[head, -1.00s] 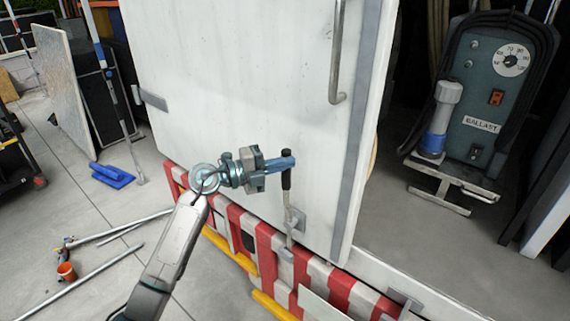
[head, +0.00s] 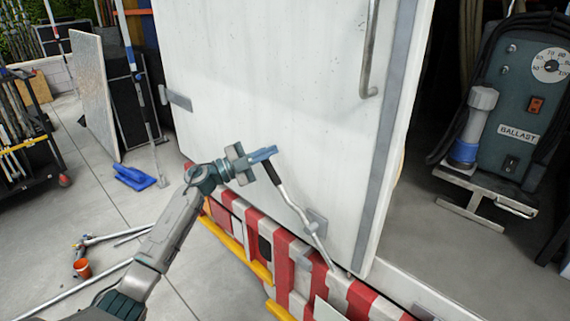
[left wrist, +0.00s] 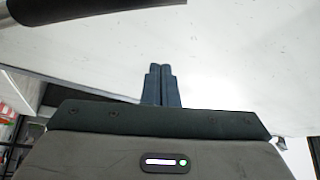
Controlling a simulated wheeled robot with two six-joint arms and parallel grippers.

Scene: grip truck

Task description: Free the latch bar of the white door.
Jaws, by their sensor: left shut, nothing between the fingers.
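The white door (head: 285,95) stands in the middle of the head view. Its latch bar (head: 294,207) is a thin bent silver rod with a black grip (head: 274,173). The bar leans to the left at its top and its lower end is at the red and white sill. A small grey bracket (head: 317,222) on the door is beside the bar. My left gripper (head: 270,152) is shut and empty, at the top of the black grip. In the left wrist view, the shut fingers (left wrist: 162,85) point at the white door, and the dark grip (left wrist: 75,10) shows at upper left. Contact is unclear.
A fixed silver door handle (head: 369,60) is above the latch. A ballast unit (head: 515,105) stands at the right. Yellow rails (head: 235,248) run along the red and white sill.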

